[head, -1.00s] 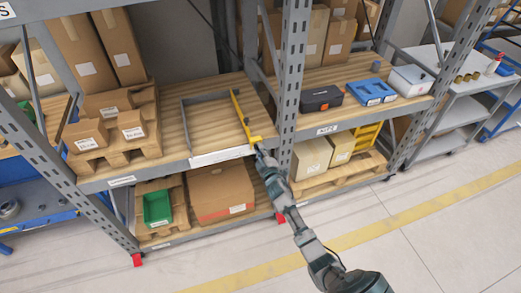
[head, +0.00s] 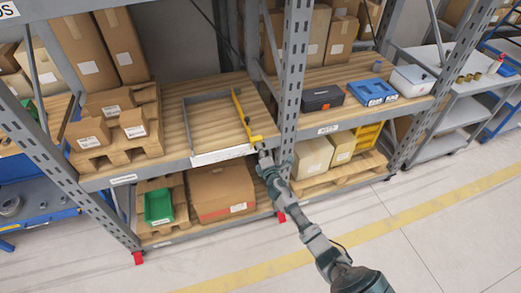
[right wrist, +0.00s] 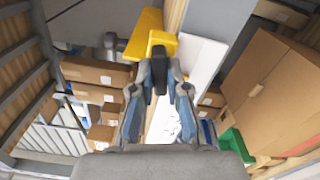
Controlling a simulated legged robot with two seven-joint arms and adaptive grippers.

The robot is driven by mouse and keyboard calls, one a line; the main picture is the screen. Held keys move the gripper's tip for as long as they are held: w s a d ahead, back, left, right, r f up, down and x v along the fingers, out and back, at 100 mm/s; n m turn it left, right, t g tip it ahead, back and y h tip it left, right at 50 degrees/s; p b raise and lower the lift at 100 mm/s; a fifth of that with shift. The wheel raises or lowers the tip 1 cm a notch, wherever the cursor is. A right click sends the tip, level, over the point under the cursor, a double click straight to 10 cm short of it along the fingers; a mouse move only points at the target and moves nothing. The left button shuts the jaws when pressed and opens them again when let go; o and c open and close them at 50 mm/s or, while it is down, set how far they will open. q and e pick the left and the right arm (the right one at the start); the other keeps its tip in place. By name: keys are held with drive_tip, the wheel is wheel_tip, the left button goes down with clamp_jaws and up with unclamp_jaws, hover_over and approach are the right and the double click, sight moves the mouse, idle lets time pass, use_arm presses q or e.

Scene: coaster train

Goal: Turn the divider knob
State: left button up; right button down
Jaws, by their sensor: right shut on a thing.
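The yellow divider (head: 241,108) stands on the wooden shelf deck, at the right side of a grey frame with a white front strip (head: 222,155). Its yellow front end (right wrist: 158,42) shows at the top of the right wrist view. The dark divider knob (right wrist: 158,74) sticks out from that end. My right gripper (right wrist: 158,88) is shut on the knob, with one finger on each side. In the head view my right gripper (head: 264,160) is at the shelf's front edge and hides the knob. My left gripper is out of view.
A grey rack upright (head: 293,85) stands close to the right of the divider. Cartons on a pallet (head: 108,128) are to the left. A large carton (head: 222,190) and a green bin (head: 158,207) sit below. The floor in front is clear.

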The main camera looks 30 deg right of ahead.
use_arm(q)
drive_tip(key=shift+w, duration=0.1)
use_arm(e)
drive_tip(key=shift+n, duration=0.5)
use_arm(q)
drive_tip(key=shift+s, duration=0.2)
use_arm(e)
drive_tip(key=shift+f, duration=0.15)
drive_tip(key=c, duration=1.3)
unclamp_jaws()
drive_tip(key=shift+o, duration=0.7)
drive_tip(key=shift+d+f, duration=0.1)
drive_tip(key=v, duration=1.1)
drive_tip(key=shift+s, duration=0.4)
drive_tip(key=shift+f, duration=0.15)
